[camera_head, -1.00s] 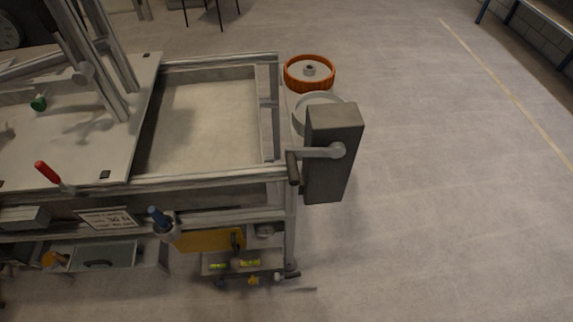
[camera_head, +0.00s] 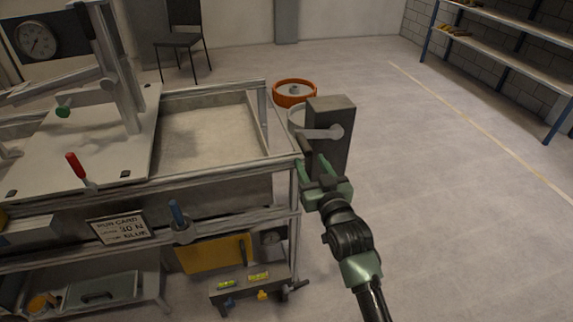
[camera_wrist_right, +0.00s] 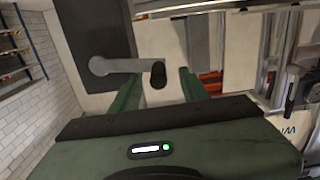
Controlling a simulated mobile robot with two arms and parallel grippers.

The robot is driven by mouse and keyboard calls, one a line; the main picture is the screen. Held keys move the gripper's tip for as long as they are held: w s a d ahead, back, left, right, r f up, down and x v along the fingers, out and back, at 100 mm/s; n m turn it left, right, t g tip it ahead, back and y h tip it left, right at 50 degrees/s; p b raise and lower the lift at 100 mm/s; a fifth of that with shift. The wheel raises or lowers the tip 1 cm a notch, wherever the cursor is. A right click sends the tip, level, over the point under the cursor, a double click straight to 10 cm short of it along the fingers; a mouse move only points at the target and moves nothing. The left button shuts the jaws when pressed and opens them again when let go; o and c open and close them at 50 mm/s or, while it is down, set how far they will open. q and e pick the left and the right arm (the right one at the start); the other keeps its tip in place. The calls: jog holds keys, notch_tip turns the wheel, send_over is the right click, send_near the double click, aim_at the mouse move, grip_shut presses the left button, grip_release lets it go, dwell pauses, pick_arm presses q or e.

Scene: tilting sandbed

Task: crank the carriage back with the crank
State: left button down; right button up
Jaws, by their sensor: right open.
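The crank has a grey arm (camera_head: 318,133) on the grey box (camera_head: 333,150) at the sandbed's right end. Its dark handle (camera_head: 304,146) points toward me at the left end of the arm. The carriage, a pale plate with upright posts (camera_head: 110,140), sits over the left part of the sandbed. My right gripper (camera_head: 312,168) is open, just below and near the handle. In the right wrist view the handle (camera_wrist_right: 158,74) shows end-on between the two green fingers (camera_wrist_right: 160,88), with no closed grip on it. My left gripper is not in view.
A red-handled lever (camera_head: 76,165) and a blue-handled tool (camera_head: 177,214) are at the near side of the frame. Shelves (camera_head: 500,45) stand at the far right. The floor right of the box is clear.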

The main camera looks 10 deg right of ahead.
aim_at(303, 144)
jog(key=w, duration=0.1)
jog(key=w+r, duration=0.1)
jog(key=shift+w+d, duration=0.2)
jog(key=shift+w, duration=0.1)
jog(key=w, duration=0.4)
jog(key=shift+a+p, duration=0.1)
jog(key=shift+p, duration=0.3)
jog(key=shift+w, duration=0.85)
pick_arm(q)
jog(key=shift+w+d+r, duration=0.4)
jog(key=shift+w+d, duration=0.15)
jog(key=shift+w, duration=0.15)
pick_arm(e)
jog(key=shift+c, duration=0.4)
grip_shut()
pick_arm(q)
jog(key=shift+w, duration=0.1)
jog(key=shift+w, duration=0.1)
pick_arm(e)
jog(key=shift+f, duration=0.1)
